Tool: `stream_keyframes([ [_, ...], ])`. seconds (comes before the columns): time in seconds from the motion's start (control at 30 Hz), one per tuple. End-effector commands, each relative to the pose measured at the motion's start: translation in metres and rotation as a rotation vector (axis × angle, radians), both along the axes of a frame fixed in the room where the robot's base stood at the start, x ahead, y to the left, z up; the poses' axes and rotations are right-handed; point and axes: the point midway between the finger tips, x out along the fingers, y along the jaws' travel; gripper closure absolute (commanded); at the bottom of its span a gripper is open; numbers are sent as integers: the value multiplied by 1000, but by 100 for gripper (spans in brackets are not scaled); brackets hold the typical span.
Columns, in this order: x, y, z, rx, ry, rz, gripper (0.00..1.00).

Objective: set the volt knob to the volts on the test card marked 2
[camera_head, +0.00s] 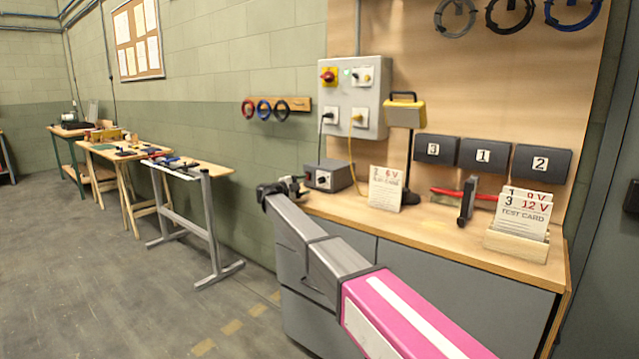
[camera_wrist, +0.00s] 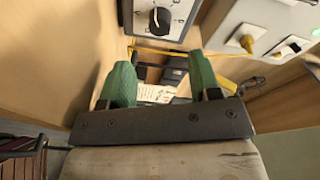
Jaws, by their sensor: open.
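The volt knob (camera_wrist: 160,20) is black with a white pointer line, on the grey face of the power supply box, at the top of the wrist view. The small grey supply box (camera_head: 325,177) stands on the bench in the head view. My gripper (camera_head: 292,184) is beside its left side. In the wrist view my gripper (camera_wrist: 163,77) has its green fingers apart and empty, with the knob beyond the tips, not touched. A white test card (camera_head: 386,189) stands right of the box. It reads 6 V, and its small number looks like 2. The knob's scale is too small to read.
A wooden holder (camera_head: 516,246) with cards reading 1, 9 V and 3, 12 V stands at the bench's right. A yellow-headed lamp (camera_head: 405,112) and a yellow cable are near the supply.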

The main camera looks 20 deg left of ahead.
Motion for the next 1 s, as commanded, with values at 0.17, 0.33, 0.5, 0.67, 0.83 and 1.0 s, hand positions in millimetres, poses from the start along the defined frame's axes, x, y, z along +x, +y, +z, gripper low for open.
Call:
stream_keyframes([
  [0.17, 29, -19, 0, 0, 0, -2, 43],
  [0.33, 50, -33, 0, 0, 0, -1, 43],
  [0.5, 61, -41, 0, 0, 0, 1, 43],
  [0.67, 64, -44, 0, 0, 0, 1, 43],
  [0.83, 64, -44, 0, 0, 0, 1, 43],
  [1.0, 64, -44, 0, 0, 0, 1, 85],
])
